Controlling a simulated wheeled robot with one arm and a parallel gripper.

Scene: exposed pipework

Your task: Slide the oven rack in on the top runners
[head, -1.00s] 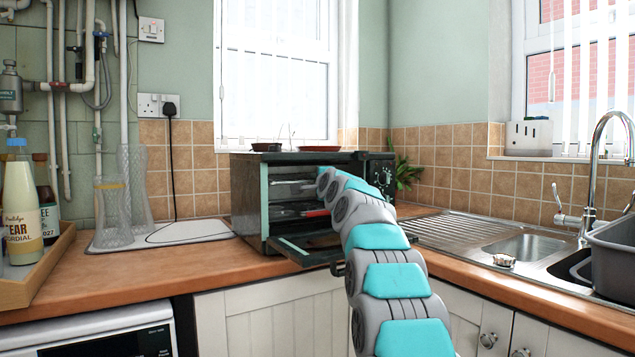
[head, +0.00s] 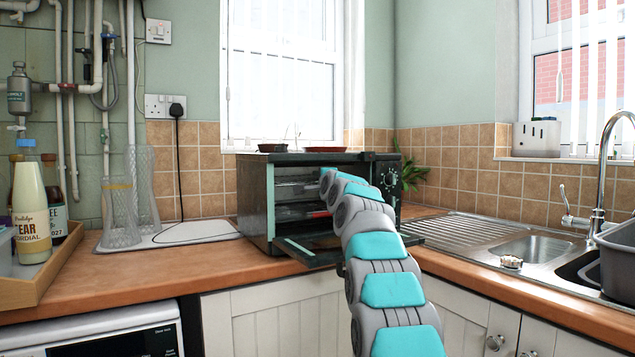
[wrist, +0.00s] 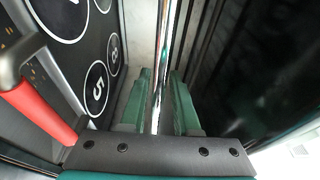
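The black toaster oven (head: 255,205) stands on the counter with its door (head: 310,250) folded down. Inside, wire shelving (head: 290,187) shows at an upper level and more grey and red parts (head: 318,214) show lower down; I cannot tell which is the oven rack or which runners bear it. My arm reaches to the oven's open front and hides its right side. In the wrist view, the green fingers of my gripper (wrist: 163,100) are close together, with a narrow shiny metal strip (wrist: 161,60) running between or just beyond them. I cannot tell whether they press on it.
Small dishes (head: 325,149) sit on the oven. Glass vases (head: 120,210) stand to the left, and the sink (head: 530,246) is to the right.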

